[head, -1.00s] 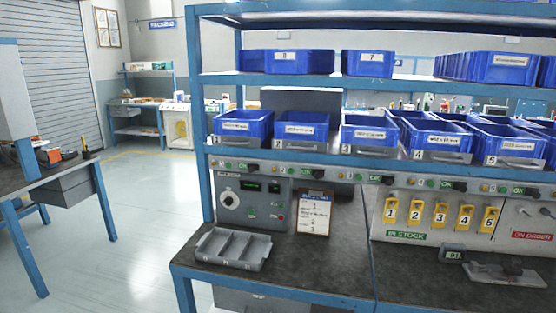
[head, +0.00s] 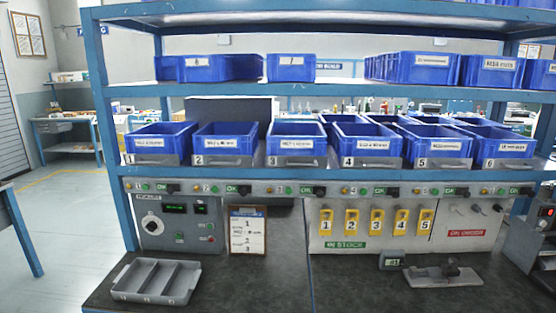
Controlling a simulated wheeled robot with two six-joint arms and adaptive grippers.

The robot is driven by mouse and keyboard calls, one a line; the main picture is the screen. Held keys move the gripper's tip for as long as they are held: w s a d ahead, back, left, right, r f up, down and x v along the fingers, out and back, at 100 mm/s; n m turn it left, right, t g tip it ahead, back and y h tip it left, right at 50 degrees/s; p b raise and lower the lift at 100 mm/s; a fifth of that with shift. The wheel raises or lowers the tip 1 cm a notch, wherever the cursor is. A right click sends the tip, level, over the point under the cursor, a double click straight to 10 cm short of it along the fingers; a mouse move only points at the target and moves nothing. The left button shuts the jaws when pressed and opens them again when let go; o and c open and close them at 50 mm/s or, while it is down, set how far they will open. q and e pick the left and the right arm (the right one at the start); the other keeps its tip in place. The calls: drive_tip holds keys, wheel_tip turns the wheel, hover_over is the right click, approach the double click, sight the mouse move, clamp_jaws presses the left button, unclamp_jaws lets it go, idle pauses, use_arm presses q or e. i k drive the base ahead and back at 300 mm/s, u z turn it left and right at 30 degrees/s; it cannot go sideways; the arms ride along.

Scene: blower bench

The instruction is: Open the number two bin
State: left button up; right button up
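The number two bin (head: 226,142) is a blue open-topped bin with a white label, second from the left in the front row of the middle shelf. A grey handle bar (head: 222,161) marked 2 runs across its lower front. Below it on the rail are a small lamp, a green OK tag (head: 232,189) and a dark switch. The bin lies in line with its neighbours, bin 1 (head: 160,141) on its left and bin 3 (head: 296,141) on its right. Neither of my grippers is in the head view.
A grey divided tray (head: 155,281) and a clipboard (head: 247,235) are on the dark bench below. A control panel (head: 178,224) stands behind the tray. Yellow numbered tags (head: 376,222) hang to the right. Bins 4 to 6 continue the row. The bench's middle front is clear.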

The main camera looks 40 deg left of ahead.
sight(218, 144)
drive_tip(key=z, duration=0.1)
drive_tip(key=i, duration=0.75)
drive_tip(key=u, duration=0.8)
drive_tip(key=i, duration=0.6)
drive_tip(key=u, duration=0.6)
